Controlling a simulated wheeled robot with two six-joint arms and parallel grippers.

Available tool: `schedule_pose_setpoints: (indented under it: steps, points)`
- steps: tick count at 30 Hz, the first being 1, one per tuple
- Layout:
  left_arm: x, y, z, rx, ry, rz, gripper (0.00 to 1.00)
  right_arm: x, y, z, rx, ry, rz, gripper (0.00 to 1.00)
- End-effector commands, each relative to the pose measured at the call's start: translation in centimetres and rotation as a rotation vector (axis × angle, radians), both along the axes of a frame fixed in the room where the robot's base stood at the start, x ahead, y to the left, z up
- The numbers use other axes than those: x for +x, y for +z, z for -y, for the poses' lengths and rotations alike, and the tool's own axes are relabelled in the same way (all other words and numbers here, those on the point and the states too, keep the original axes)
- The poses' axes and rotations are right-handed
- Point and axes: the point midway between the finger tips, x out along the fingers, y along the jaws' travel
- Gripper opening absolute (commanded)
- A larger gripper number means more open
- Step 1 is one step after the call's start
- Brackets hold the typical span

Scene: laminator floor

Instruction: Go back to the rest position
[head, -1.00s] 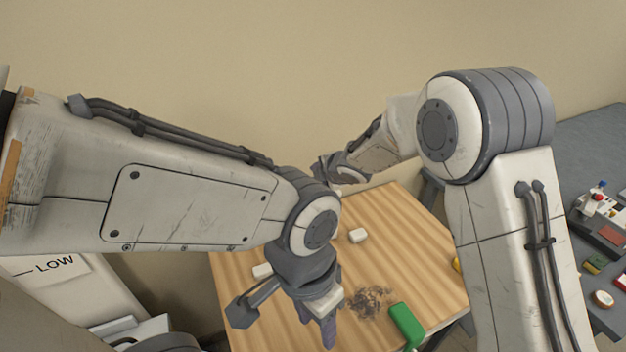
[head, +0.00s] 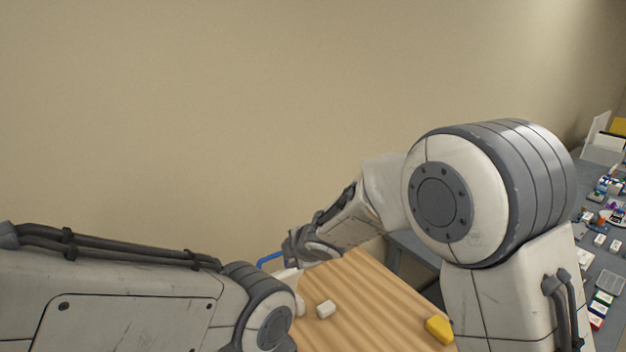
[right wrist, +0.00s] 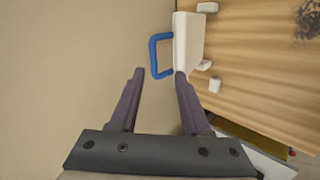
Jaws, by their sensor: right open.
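My right gripper (right wrist: 155,88) shows in the right wrist view with its two dark fingers spread apart and nothing between them. Beyond the fingertips are a white block-like object and a blue loop handle (right wrist: 154,56) at the table's edge. In the head view my right arm reaches over the far end of the wooden table (head: 365,295), and its fingers are hidden there. My left arm comes in low from the left in the head view.
Small white blocks (head: 326,309) and a yellow block (head: 439,330) lie on the wooden table. A grey bench (head: 615,262) with many small parts runs along the right. A plain beige wall (head: 200,120) stands behind the table.

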Motion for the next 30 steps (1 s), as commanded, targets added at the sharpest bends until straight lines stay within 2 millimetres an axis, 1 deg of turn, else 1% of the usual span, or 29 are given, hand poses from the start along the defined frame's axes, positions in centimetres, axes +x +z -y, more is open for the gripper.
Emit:
schedule_pose_setpoints:
  steps: [1,2,5,6,8,9,11,12,15,16,18,21,24,30]
  points:
    - [0.0,-1.5,0.0,0.0,0.001,0.0,0.5,-1.6,-0.5,0.9,0.024,-0.088,-0.041,0.47]
    - [0.0,-2.1,0.0,0.0,0.001,0.0,0.5,-2.9,-0.7,1.7,0.042,-0.161,-0.078,0.47]
    - [0.0,-4.3,0.0,0.001,0.003,-0.001,0.5,-8.7,-2.1,4.9,0.11,-0.437,-0.242,0.47]
    - [0.0,-5.1,0.0,0.001,0.003,-0.001,0.5,-11.5,-2.9,6.2,0.137,-0.552,-0.317,0.47]
    - [0.0,-6.1,0.0,0.001,0.004,-0.001,0.5,-15.7,-4.0,7.8,0.169,-0.707,-0.425,0.47]
    - [0.0,-6.7,0.0,0.001,0.005,-0.001,0.5,-18.4,-4.8,8.8,0.184,-0.799,-0.493,0.47]
    - [0.0,-7.5,0.0,0.001,0.006,-0.001,0.5,-22.3,-5.8,10.0,0.2,-0.922,-0.59,0.47]
    - [0.0,-7.9,0.0,0.001,0.006,-0.001,0.5,-24.6,-6.4,10.6,0.207,-0.993,-0.648,0.47]
    - [0.0,-8.7,0.0,0.001,0.007,-0.001,0.5,-29.5,-7.6,11.8,0.21,-1.134,-0.772,0.47]
    - [0.0,-8.9,0.0,0.001,0.007,-0.001,0.5,-30.7,-7.9,12.0,0.208,-1.166,-0.802,0.47]
    - [0.0,-9.2,0.0,0.0,0.008,-0.001,0.5,-32.8,-8.3,12.4,0.204,-1.223,-0.854,0.47]
    - [0.0,-9.3,0.0,0.0,0.008,-0.001,0.5,-34.4,-8.4,12.6,0.198,-1.267,-0.896,0.47]
    - [0.0,-9.2,0.0,0.0,0.008,-0.001,0.5,-34.8,-8.4,12.7,0.196,-1.279,-0.907,0.47]
    - [0.0,-9.2,0.0,0.0,0.008,-0.001,0.5,-34.7,-8.4,12.7,0.196,-1.277,-0.905,0.47]
